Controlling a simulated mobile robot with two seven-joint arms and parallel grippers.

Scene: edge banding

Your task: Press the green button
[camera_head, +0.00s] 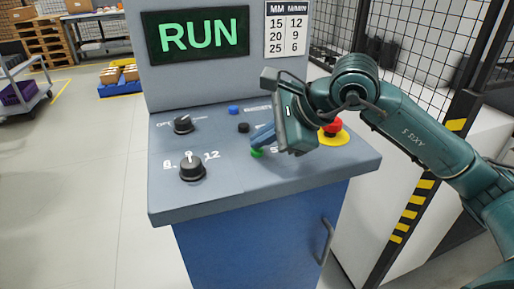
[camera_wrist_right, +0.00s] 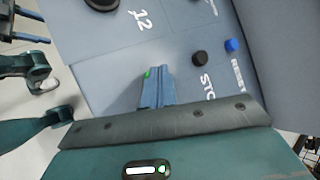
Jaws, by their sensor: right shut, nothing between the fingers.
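The green button (camera_head: 257,153) is on the sloped top of the grey control panel (camera_head: 225,196), and only part of it shows below my right gripper. My right gripper (camera_head: 259,139) is shut and empty, its blue fingers pointing down at the button. In the right wrist view, a small part of the green button (camera_wrist_right: 147,74) shows beside the shut fingertips (camera_wrist_right: 157,70). I cannot tell whether the fingertips touch it. The screen (camera_head: 199,35) above the panel reads RUN in green.
A red emergency button (camera_head: 333,126) on a yellow base is right of my gripper. A black button (camera_head: 243,128), a blue button (camera_head: 233,110) and two black knobs, upper (camera_head: 183,124) and lower (camera_head: 192,168), are to the left. A mesh fence (camera_head: 420,40) stands at right.

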